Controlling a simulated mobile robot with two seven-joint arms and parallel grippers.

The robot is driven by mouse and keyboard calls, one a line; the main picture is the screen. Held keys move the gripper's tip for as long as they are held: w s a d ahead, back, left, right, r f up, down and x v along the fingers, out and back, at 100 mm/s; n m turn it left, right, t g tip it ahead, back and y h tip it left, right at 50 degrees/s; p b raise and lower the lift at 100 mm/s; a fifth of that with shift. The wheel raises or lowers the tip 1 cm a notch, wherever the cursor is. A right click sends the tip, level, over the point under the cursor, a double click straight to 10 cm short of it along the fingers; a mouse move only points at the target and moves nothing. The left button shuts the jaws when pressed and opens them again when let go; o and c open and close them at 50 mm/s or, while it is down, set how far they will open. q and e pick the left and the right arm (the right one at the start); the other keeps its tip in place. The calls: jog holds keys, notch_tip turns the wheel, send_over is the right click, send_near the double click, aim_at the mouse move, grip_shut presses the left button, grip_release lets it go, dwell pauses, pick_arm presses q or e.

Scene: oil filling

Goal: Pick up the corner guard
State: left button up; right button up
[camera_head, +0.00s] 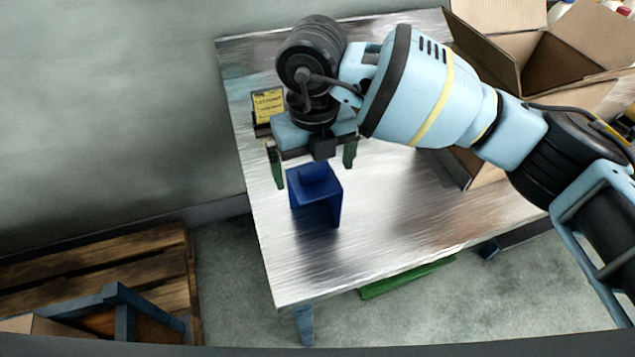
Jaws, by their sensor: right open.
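A dark blue corner guard (324,202) stands on the shiny metal table near its left edge. It has a raised round part on top and a flat side facing me. My right gripper (315,172) is open just behind and above it, with its two green fingers spread to the left and right of the guard's top. The fingers do not visibly touch the guard. My left gripper is not in view.
The metal table (400,215) is bare to the right of the guard. A small yellow sign (269,105) stands at the table's left edge. An open cardboard box (500,60) is at the back right. A wooden pallet (100,265) lies on the floor at left.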

jog(key=shift+f, duration=0.9)
jog(key=c, duration=1.4)
jog(key=shift+o, duration=0.2)
jog(key=shift+r, duration=0.1)
